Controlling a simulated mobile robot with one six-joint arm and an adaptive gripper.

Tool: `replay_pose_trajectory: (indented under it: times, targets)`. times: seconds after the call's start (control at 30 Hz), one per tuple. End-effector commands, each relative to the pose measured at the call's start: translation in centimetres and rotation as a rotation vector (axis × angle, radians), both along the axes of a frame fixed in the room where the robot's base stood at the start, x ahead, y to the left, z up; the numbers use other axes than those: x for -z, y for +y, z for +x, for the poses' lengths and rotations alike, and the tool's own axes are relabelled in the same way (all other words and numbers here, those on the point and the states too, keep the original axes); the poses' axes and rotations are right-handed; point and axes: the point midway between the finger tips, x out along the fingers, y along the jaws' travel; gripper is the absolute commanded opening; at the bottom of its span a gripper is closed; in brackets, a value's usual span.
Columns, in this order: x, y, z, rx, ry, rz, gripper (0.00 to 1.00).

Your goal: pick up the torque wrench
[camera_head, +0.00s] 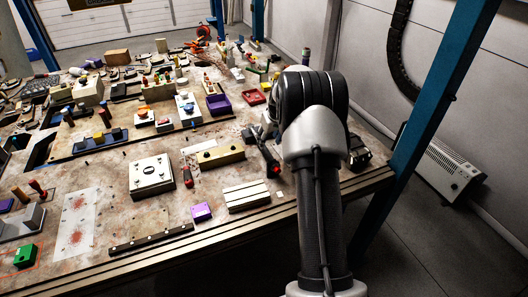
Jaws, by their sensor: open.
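I cannot pick out the torque wrench with certainty in the head view. A long dark bar with small studs (150,239) lies along the bench's front edge; I cannot tell what it is. A red-handled tool (187,176) lies beside a white box. My arm rises at the right of centre and bends over the bench's right end.
The workbench (95,207) is crowded towards the back with blocks, trays and fixtures. A white box (152,176), a tan block (221,155), a ribbed white block (247,197) and a purple block (201,212) stand nearer. A blue post (416,120) rises at the right.

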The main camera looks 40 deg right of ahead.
Motion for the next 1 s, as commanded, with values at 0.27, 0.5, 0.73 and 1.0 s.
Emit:
replay_pose_trajectory:
  times: [0.27, 0.5, 0.73, 1.0]
  targets:
    - [2.1, -0.1, 0.9, 0.0, 0.0, 0.0, 0.45]
    - [5.5, 0.1, 2.4, -0.001, 0.002, 0.0, 0.45]
    - [6.5, 0.0, 2.9, 0.0, -0.001, 0.0, 0.45]
    - [6.5, 0.0, 2.9, 0.0, 0.0, 0.0, 0.37]
